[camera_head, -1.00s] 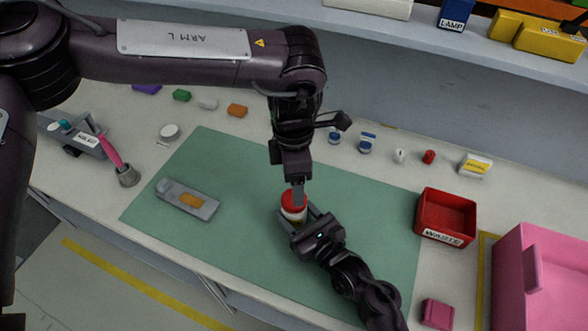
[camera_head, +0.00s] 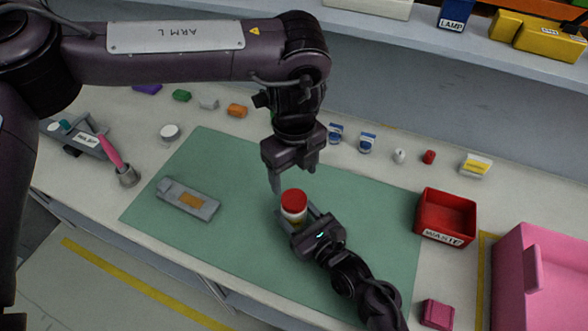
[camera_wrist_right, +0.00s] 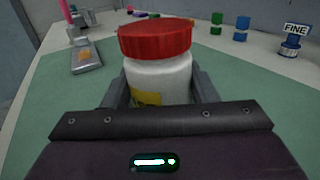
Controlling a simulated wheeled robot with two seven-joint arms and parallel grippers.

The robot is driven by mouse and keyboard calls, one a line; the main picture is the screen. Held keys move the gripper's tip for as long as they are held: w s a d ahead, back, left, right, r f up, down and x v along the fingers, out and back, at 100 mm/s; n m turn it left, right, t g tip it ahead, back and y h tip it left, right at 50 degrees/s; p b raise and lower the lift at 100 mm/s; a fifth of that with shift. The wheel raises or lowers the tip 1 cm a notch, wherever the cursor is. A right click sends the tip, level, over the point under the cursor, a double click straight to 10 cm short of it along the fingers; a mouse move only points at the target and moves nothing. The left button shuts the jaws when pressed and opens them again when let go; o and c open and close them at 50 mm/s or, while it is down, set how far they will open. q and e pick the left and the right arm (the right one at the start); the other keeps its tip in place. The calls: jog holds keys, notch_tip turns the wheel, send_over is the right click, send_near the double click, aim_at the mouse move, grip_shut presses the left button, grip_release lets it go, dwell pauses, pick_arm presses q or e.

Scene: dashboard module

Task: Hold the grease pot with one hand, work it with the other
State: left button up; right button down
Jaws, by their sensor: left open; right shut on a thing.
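The grease pot (camera_head: 293,208) is a white jar with a red lid and a yellow label patch, upright over the green mat (camera_head: 240,165). In the right wrist view the pot (camera_wrist_right: 160,75) stands between the two fingers, lid on top. My right gripper (camera_head: 297,221) is shut on the pot's body from the front right. My left gripper (camera_head: 294,184) is open and empty, pointing down just above and behind the lid, apart from it. Whether the lid is loose cannot be told.
A grey tray with an orange piece (camera_head: 188,199) lies on the mat's left. A red waste bin (camera_head: 446,216) and a large pink bin (camera_head: 540,275) stand right. Small pots (camera_head: 367,142) line the back.

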aim_at(294, 198)
pick_arm(q)
jog(key=shift+n, duration=0.8)
jog(key=shift+f, duration=3.95)
jog(key=shift+c, duration=0.5)
